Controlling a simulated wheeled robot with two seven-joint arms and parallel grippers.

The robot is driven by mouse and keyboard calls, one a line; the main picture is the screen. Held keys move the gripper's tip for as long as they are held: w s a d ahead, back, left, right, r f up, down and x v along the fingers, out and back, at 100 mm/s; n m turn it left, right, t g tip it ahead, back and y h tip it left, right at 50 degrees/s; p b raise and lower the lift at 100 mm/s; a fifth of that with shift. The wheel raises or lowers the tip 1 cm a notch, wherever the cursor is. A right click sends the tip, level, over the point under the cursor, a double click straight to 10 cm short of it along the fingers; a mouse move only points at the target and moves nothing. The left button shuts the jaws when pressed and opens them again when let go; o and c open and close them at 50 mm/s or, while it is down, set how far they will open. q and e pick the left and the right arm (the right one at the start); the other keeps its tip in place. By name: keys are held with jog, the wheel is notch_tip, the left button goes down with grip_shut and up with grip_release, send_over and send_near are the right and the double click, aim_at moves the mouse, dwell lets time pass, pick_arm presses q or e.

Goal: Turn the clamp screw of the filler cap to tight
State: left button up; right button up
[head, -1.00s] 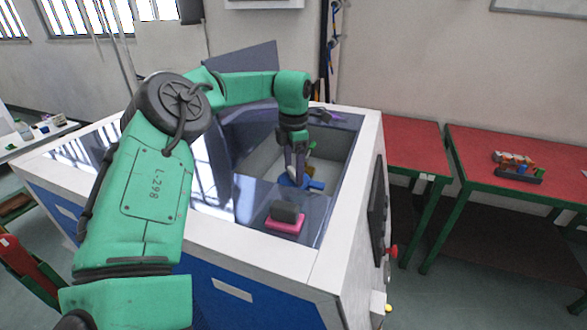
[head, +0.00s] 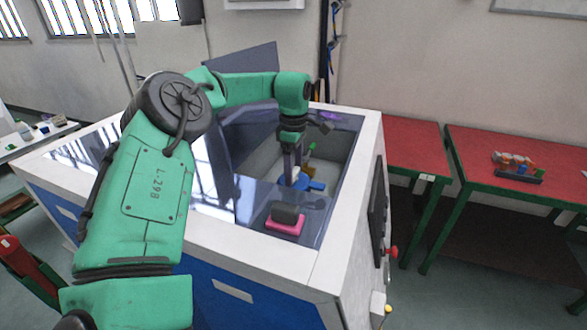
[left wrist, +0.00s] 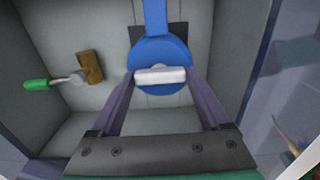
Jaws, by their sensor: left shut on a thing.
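The filler cap is a round blue disc with a blue arm, inside the open bay of the machine in the head view (head: 315,186). It also shows in the left wrist view (left wrist: 160,52), where the arm runs to the top. The clamp screw has a pale grey bar (left wrist: 160,75) lying level across the disc. My left gripper (head: 292,178) points down into the bay. In the left wrist view its two fingers (left wrist: 160,77) sit at the two ends of the bar, shut on it. My right gripper is not in view.
The bay's white rim (head: 368,150) surrounds the opening. A dark block on a pink base (head: 286,222) stands on the near panel. Red tables (head: 520,175) are at right.

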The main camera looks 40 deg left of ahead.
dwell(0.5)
pick_arm(q)
jog(key=o, duration=1.2)
jog(key=shift+d, duration=0.1)
jog(key=shift+r, duration=0.1)
jog(key=shift+w+r, duration=0.1)
jog(key=shift+r, duration=0.25)
notch_tip(320, 180, up, 8)
notch_tip(320, 180, up, 6)
jog(key=p, duration=0.1)
send_over(295, 172)
jog(key=shift+f, duration=0.15)
